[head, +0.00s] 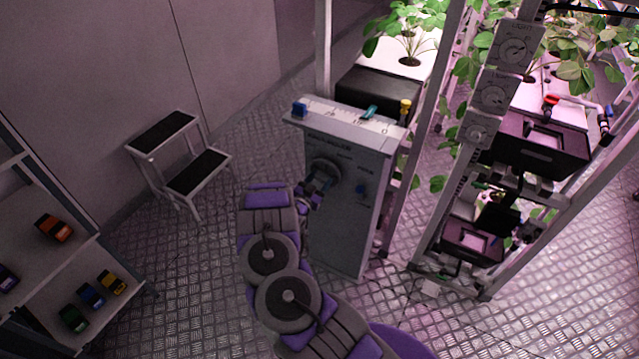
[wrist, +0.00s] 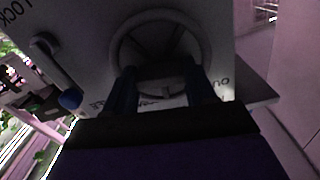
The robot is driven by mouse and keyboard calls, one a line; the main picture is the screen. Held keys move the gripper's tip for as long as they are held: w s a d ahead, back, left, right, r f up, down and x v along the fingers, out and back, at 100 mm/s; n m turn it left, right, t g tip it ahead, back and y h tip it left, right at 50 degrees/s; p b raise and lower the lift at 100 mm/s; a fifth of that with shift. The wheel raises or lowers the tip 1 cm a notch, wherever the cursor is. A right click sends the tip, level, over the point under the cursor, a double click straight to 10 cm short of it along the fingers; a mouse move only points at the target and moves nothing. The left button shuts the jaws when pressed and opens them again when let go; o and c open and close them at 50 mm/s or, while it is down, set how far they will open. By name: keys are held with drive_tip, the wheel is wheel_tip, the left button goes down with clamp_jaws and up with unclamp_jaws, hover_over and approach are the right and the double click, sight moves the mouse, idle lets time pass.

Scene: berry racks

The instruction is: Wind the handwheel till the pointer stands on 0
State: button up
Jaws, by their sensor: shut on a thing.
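A grey cabinet (head: 345,215) stands upright with the handwheel (head: 323,168) on its front face. The handwheel fills the upper middle of the wrist view (wrist: 116,45) as a grey ring with spokes. My gripper (head: 318,188) reaches the wheel from the front. In the wrist view its two dark blue fingers (wrist: 162,78) are shut on the lower part of the wheel; the exact contact is dark. A pale scale (head: 340,115) runs along the cabinet top. A teal piece, seemingly the pointer (head: 369,111), stands right of its middle. The scale's figures are too small to read.
A blue-knobbed lever (head: 361,188) sits right of the wheel; its knob also shows in the wrist view (wrist: 70,100). A blue block (head: 299,109) and yellow post (head: 405,108) flank the scale. Plant racks (head: 440,140) stand right, a step stool (head: 180,150) and shelf (head: 40,225) left.

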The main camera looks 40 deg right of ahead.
drive_tip(key=shift+m, duration=1.9)
drive_tip(key=o, duration=1)
drive_tip(key=shift+o, duration=0.2)
drive_tip(key=p+v, duration=0.1)
drive_tip(key=v, duration=1.6)
drive_tip(key=shift+a+p, duration=0.2)
drive_tip(key=shift+p, duration=0.2)
drive_tip(key=shift+f, duration=0.1)
drive_tip(key=shift+c, duration=0.2)
